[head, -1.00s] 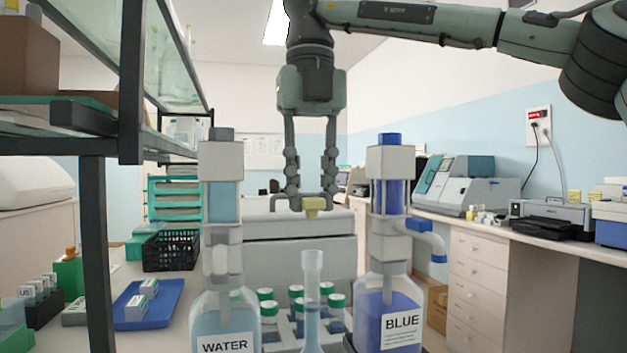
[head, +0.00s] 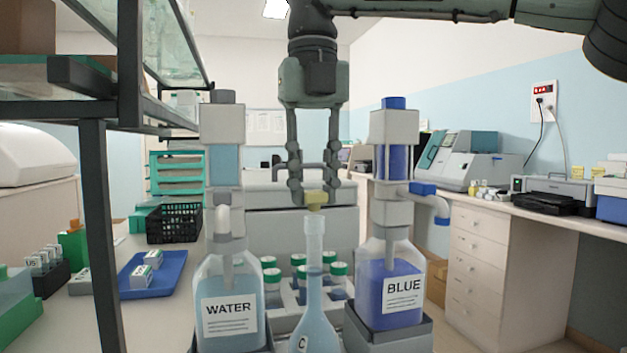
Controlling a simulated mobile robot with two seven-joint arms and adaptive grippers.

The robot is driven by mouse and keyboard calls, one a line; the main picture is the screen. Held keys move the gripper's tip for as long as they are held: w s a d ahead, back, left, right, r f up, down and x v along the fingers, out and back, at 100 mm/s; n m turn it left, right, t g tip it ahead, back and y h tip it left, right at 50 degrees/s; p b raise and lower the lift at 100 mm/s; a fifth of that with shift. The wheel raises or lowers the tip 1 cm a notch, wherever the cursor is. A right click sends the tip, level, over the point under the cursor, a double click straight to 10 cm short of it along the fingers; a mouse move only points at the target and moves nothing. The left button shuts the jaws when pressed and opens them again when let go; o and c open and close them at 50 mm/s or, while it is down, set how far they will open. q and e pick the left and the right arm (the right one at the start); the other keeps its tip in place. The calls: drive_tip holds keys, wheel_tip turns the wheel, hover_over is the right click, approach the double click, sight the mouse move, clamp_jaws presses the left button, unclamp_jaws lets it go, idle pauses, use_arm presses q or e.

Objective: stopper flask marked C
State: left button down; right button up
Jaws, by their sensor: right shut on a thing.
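The flask marked C (head: 314,310) stands upright at the bottom middle of the head view, with pale blue liquid inside. Its narrow neck points up. My right gripper (head: 315,198) points straight down above it, shut on a small yellow stopper (head: 316,198). The stopper is right over the flask's mouth; I cannot tell whether it touches the rim. My left gripper is not in view.
The WATER bottle (head: 229,308) stands close on the left and the BLUE bottle (head: 389,295) close on the right, both with tall dispenser tops. Several green-capped bottles (head: 337,268) stand behind the flask. A shelf frame (head: 101,230) rises at the left.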

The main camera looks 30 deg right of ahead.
drive_tip(key=shift+f+p, duration=0.15)
drive_tip(key=shift+p, duration=0.35)
idle(0.9)
drive_tip(key=shift+f, duration=0.65)
idle(1.2)
drive_tip(key=o, duration=0.8)
drive_tip(key=shift+o, duration=0.5)
drive_tip(key=o, duration=0.3)
drive_tip(key=shift+o, duration=0.2)
drive_tip(key=shift+r, duration=3)
